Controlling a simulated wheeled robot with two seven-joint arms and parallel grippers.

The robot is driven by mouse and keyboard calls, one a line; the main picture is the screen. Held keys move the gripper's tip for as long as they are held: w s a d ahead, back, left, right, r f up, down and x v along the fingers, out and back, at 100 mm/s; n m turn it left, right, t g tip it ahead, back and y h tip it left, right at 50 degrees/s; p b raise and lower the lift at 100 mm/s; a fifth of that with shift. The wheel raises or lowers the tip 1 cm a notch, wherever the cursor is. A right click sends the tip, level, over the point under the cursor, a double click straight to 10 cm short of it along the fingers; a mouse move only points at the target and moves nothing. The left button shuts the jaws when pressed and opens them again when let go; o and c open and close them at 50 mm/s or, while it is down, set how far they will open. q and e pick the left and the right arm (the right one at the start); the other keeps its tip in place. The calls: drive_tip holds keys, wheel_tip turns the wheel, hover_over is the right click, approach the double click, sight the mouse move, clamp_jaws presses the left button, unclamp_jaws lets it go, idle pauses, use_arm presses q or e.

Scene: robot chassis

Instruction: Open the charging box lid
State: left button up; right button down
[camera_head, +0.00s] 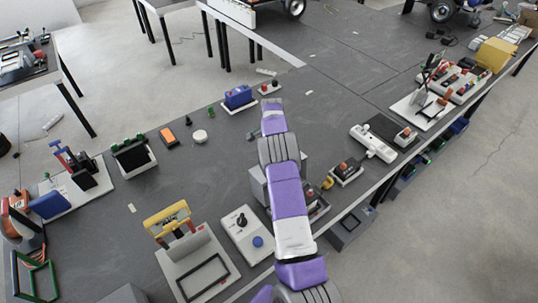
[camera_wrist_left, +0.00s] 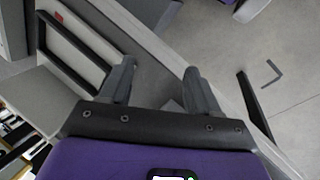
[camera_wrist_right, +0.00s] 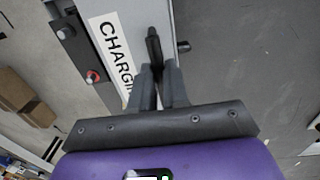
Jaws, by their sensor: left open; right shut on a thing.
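The charging box (camera_head: 257,187) is a grey box on the table in the head view, mostly hidden behind my arm. In the right wrist view its face carries a white label (camera_wrist_right: 109,40) reading "CHARGIN", the rest cut off. My right gripper (camera_wrist_right: 160,82) is shut on a slim black handle (camera_wrist_right: 153,43) at the box. The right gripper is hidden in the head view. The lid looks closed, but its edges are not clear. My left gripper (camera_wrist_left: 159,84) is open with nothing between its fingers, above the table's edge area; it is not in the head view.
A white panel with a black knob and blue button (camera_head: 246,236) stands left of my arm. A yellow-handled device (camera_head: 167,217) and a black frame (camera_head: 203,277) are further left. Small switch boxes (camera_head: 346,172) stand right. The table's middle back is fairly clear.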

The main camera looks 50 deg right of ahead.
drive_tip(key=shift+w+d+f, duration=0.1)
drive_tip(key=shift+w+f, duration=0.35)
drive_tip(key=shift+w, duration=0.3)
drive_tip(key=shift+w+a, duration=0.3)
drive_tip(key=c, duration=1.5)
unclamp_jaws()
drive_tip(key=shift+c, duration=0.2)
drive_tip(key=o, duration=0.4)
drive_tip(key=shift+w+d+f, duration=0.25)
drive_tip(key=shift+w+f, duration=0.05)
drive_tip(key=shift+w, duration=0.2)
drive_tip(key=shift+s+r, duration=0.15)
drive_tip(key=shift+s, duration=0.05)
drive_tip(key=shift+d+r, duration=0.1)
drive_tip(key=shift+r, duration=0.05)
